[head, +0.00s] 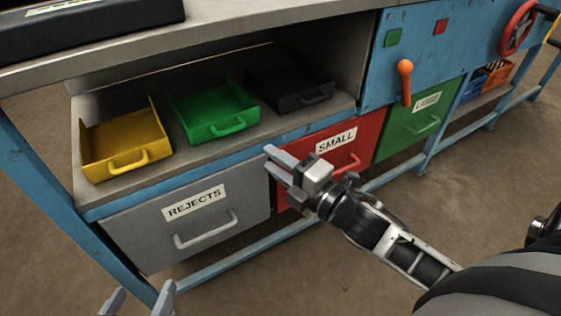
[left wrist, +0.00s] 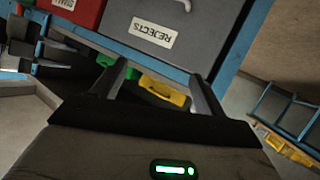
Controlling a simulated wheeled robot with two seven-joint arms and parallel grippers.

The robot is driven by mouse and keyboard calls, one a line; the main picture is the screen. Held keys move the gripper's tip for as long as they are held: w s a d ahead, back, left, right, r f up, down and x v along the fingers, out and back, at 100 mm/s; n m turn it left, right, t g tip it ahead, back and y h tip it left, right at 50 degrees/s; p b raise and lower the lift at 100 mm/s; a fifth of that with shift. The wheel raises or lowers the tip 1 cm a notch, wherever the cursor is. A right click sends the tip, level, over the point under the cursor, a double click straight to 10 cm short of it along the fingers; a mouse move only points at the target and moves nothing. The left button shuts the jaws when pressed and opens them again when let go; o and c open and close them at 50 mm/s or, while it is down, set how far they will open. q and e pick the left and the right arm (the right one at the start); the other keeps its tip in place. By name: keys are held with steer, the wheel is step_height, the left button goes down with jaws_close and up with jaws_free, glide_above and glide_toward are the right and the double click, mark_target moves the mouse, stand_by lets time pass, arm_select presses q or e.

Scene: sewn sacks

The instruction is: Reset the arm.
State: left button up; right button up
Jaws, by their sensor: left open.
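My left gripper (head: 138,300) shows only its two fingertips at the bottom edge of the head view, spread apart and empty. In the left wrist view its fingers (left wrist: 162,75) stand wide open, with the bench front beyond them. My right gripper (head: 268,158) comes in from the right in the head view. Its two fingers are apart with nothing between them. It appears in front of the gap between the grey REJECTS drawer (head: 190,220) and the red SMALL drawer (head: 330,145); whether it touches them I cannot tell.
A yellow tray (head: 125,138), a green tray (head: 213,108) and a black tray (head: 292,90) sit on the shelf of the blue bench. A green drawer (head: 415,118), an orange lever (head: 404,80) and a red wheel (head: 517,28) are farther right. Open floor lies before the bench.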

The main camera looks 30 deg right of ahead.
steer(key=shift+s+d, duration=0.15)
steer(key=shift+s, duration=0.3)
